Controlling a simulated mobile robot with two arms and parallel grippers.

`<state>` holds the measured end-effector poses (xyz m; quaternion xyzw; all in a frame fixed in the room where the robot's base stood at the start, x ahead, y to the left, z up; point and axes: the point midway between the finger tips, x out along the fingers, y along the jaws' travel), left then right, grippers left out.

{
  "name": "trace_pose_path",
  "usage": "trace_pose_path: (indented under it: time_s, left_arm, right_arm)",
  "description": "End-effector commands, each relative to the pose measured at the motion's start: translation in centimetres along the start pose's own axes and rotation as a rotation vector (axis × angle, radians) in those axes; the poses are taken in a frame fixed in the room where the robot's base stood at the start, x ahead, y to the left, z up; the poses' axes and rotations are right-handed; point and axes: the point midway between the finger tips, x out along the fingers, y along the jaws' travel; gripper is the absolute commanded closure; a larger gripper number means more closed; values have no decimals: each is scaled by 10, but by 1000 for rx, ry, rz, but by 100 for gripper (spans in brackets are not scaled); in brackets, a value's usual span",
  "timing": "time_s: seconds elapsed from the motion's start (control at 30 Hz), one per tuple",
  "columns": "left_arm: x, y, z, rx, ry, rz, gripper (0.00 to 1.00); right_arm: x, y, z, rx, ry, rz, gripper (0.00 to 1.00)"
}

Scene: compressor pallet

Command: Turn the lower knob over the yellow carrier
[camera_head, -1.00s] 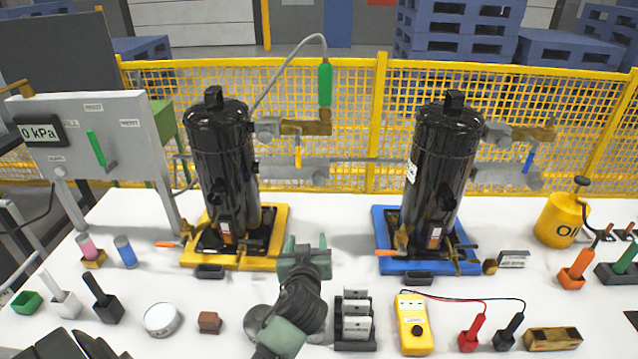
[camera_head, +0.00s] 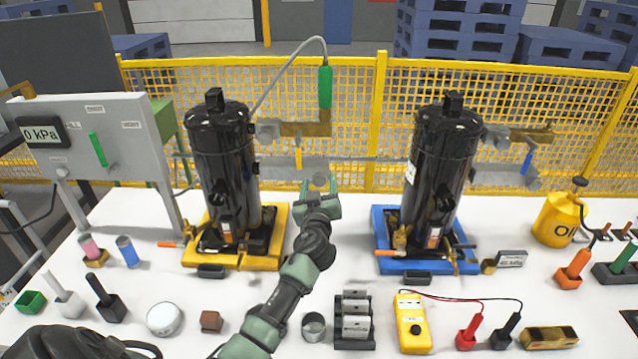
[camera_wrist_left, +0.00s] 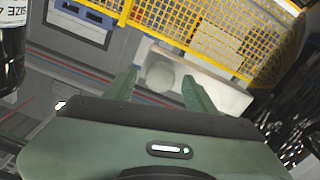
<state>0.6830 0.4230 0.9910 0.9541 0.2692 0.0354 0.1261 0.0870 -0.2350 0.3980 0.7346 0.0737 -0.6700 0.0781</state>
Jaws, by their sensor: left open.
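The yellow carrier (camera_head: 278,252) holds a black compressor (camera_head: 225,170) on the left of the table. To the right of that compressor, a grey lower fitting (camera_head: 280,170) carries a small yellow lever (camera_head: 298,158). A round grey knob (camera_head: 320,177) sits at its right end, above the carrier's right edge. My left gripper (camera_head: 318,187) is open just in front of this knob, partly covering it. In the left wrist view the grey knob (camera_wrist_left: 159,75) shows between the spread fingers (camera_wrist_left: 160,88), beyond their tips; contact is not visible. My right gripper is not in view.
A green-handled upper valve (camera_head: 325,87) with a hose stands above the lower fitting. A blue carrier (camera_head: 385,240) with a second black compressor (camera_head: 438,170) stands to the right. A yellow mesh fence (camera_head: 350,120) runs behind. Meter, tools and blocks lie along the front.

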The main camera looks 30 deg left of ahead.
Motion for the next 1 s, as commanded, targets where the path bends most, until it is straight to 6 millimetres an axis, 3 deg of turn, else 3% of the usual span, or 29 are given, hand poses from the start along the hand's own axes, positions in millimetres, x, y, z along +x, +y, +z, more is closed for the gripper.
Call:
trace_pose_path:
  time_s: [0.27,0.5,1.0]
  left_arm:
    - [3,0,0,1,-1,0,45]
    - [2,0,0,1,0,0,100]
    - [2,-1,1,132,1,0,100]
  right_arm:
    - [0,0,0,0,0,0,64]
    - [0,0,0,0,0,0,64]
    - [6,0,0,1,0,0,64]
